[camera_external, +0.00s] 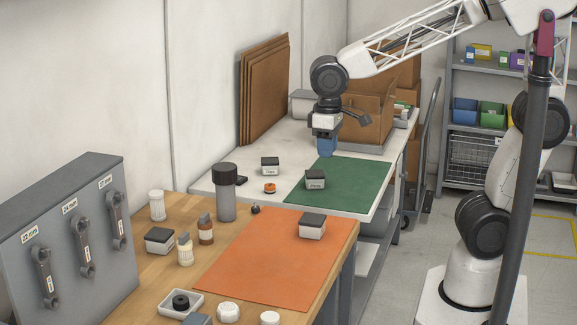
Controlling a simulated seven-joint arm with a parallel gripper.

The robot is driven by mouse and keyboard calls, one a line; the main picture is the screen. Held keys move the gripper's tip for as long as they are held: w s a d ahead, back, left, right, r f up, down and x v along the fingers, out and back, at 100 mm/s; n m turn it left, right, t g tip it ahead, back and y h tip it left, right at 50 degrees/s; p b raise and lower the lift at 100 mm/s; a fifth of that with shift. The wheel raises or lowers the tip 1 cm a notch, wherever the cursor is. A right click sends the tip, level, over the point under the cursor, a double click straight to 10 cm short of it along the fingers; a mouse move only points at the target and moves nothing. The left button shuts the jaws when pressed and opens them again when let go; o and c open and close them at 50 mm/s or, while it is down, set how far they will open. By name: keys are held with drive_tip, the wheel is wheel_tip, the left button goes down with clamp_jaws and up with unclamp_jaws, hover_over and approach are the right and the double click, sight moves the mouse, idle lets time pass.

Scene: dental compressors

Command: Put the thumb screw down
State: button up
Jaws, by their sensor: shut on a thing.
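My gripper (327,152) is above the far part of the green mat (350,185) on the white table, with its blue fingers pointing down. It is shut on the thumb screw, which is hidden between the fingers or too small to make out. Whether the fingertips touch the mat cannot be told. The near part of the green mat is bare, and a dark-lidded box (315,180) sits at its left edge.
On the white table (225,182) are another lidded box (270,166) and an orange ring (269,188). A cardboard box (360,115) stands behind my gripper. The nearer wooden table holds an orange mat (270,260), a grey canister (226,195), bottles and a wrench rack (70,240).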

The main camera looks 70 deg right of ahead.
drive_tip(key=s+f, duration=0.1)
drive_tip(key=s, duration=0.4)
wheel_tip(320, 180, down, 20)
drive_tip(key=shift+s+a+r, duration=0.15)
idle(0.4)
hover_over(282, 251)
drive_tip(key=shift+f, duration=0.7)
idle(0.5)
drive_tip(key=shift+f, duration=1.8)
drive_tip(key=shift+f, duration=0.15)
